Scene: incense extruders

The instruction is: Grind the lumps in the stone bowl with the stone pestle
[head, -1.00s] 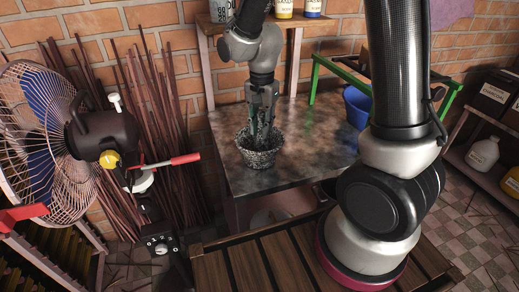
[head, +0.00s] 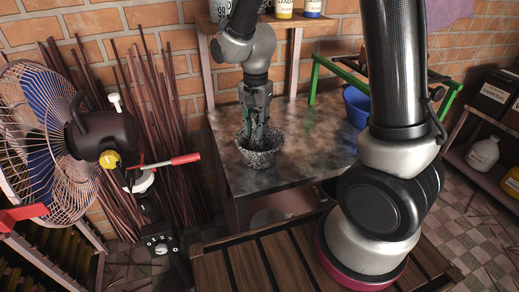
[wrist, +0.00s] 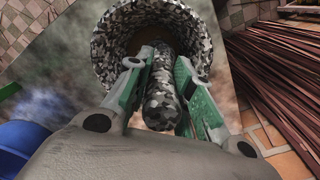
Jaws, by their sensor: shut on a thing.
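The stone bowl (head: 260,156) is speckled black and white and stands upright on the metal-topped table (head: 300,165). It also shows at the top of the wrist view (wrist: 110,50). The stone pestle (wrist: 161,90) has the same speckled pattern. My gripper (wrist: 163,80) is shut on the pestle, with a green-edged finger on each side of it. In the head view my gripper (head: 256,130) points down into the bowl. The pestle's far end reaches inside the bowl. The inside looks brownish in the wrist view, but I cannot make out the lumps.
A blue bucket (head: 356,106) stands at the table's right by a green frame (head: 400,90). A fan (head: 50,130) and a red-handled device (head: 165,163) stand at the left, before thin dark sticks (head: 150,120). The tabletop right of the bowl is clear.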

